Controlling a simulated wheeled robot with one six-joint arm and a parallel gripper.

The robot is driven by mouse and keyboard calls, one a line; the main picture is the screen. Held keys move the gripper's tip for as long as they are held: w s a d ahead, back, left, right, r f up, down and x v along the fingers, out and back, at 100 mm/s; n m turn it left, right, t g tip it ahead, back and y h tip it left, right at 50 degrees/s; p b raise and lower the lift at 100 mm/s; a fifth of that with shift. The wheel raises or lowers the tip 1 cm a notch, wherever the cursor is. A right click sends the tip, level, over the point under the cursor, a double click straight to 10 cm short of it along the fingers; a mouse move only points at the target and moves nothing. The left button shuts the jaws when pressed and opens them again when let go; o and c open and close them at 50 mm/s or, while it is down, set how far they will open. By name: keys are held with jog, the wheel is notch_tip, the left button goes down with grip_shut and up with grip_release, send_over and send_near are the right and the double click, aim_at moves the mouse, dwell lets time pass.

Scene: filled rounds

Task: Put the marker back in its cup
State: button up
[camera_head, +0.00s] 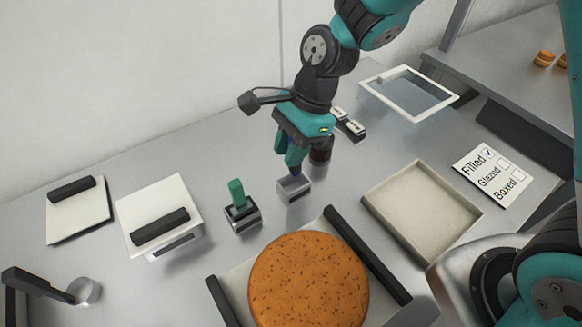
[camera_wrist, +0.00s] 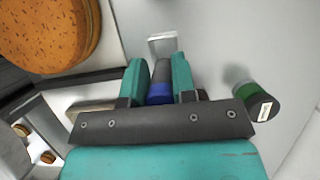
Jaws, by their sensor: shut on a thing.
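My gripper (camera_head: 290,168) points down at the middle of the bench. It is shut on a dark marker with a blue band (camera_wrist: 160,94), which sits between the teal fingers in the wrist view. A small square metal cup (camera_head: 294,189) stands right below the fingers in the head view. It also shows just beyond the fingertips in the wrist view (camera_wrist: 162,42). I cannot tell whether the marker's lower end is inside the cup.
A big round cake (camera_head: 308,281) lies in front, between dark bars. An empty shallow tray (camera_head: 420,208) is at the right. A checklist card (camera_head: 492,174) lies at the far right.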

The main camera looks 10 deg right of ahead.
aim_at(290, 171)
jog(key=shift+f, duration=3)
jog(key=shift+f, duration=0.15)
jog(key=o, duration=0.9)
jog(key=shift+o, duration=0.2)
jog(key=b+v, duration=0.1)
jog(key=v, duration=1.1)
jog(key=s+d+r+n+t, duration=0.1)
jog(key=s+r+n, duration=0.3)
jog(key=s+n, duration=0.4)
jog(key=s+d+r+n, duration=0.2)
jog(key=s+r+n, duration=0.3)
jog(key=s+n, duration=0.3)
jog(key=n, duration=0.4)
jog(key=shift+s+d+n+t, duration=0.15)
jog(key=shift+s+n+t, duration=0.15)
jog(key=shift+t, duration=0.1)
